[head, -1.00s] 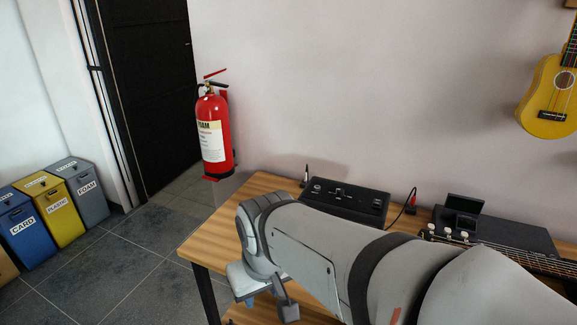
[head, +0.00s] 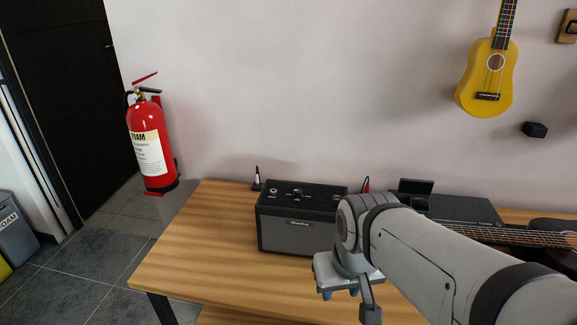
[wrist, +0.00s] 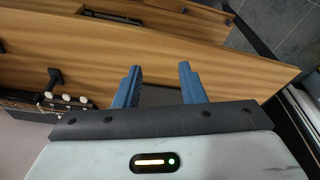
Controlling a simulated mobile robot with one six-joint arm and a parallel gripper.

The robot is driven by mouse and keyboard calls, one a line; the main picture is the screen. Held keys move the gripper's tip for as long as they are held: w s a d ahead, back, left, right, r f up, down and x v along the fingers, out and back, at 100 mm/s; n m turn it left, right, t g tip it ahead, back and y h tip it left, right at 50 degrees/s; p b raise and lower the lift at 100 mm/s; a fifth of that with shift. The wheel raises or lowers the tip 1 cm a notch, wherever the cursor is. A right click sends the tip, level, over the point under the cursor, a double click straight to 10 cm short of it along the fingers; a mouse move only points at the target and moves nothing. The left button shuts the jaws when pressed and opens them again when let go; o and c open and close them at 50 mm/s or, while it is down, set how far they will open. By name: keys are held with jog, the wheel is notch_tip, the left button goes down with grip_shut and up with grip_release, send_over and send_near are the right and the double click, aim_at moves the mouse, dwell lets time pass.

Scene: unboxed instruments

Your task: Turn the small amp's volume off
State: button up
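The small amp (head: 300,225) is a dark box with a grey grille front and a black top panel. It stands upright on the wooden table near the wall in the head view. Small controls (head: 297,192) show on its top, but the volume knob's setting is too small to tell. My gripper (head: 340,293) is in front of the amp and to its right, apart from it, pointing down. In the wrist view my gripper (wrist: 158,88) has its two blue fingers spread apart with nothing between them. The amp is not clearly seen in the wrist view.
The wooden table (head: 200,260) is clear to the left of the amp. A guitar (head: 510,236) and a dark case (head: 450,207) lie to the right, partly behind my arm. A red fire extinguisher (head: 150,145) is at the left and a yellow ukulele (head: 487,75) hangs on the wall.

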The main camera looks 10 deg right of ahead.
jog(key=shift+s+a, duration=0.1)
jog(key=shift+s, duration=0.05)
jog(key=shift+o, duration=0.4)
jog(key=shift+r, duration=0.1)
jog(key=shift+o, duration=0.4)
jog(key=shift+w+d+r, duration=0.15)
jog(key=shift+w+d, duration=0.05)
jog(key=shift+w, duration=0.1)
jog(key=w+a+r+m+g+p, duration=0.1)
jog(key=w+r+p, duration=0.25)
jog(key=w, duration=0.55)
jog(key=w+r+m+p, duration=0.15)
jog(key=w+r, duration=0.25)
jog(key=w, duration=0.5)
jog(key=g+p, duration=0.2)
jog(key=p, duration=0.4)
send_over(299, 191)
jog(key=shift+m, duration=0.45)
notch_tip(299, 191, down, 6)
jog(key=shift+r, duration=0.15)
notch_tip(299, 191, down, 8)
jog(key=shift+r+p, duration=0.25)
jog(key=shift+p, duration=0.65)
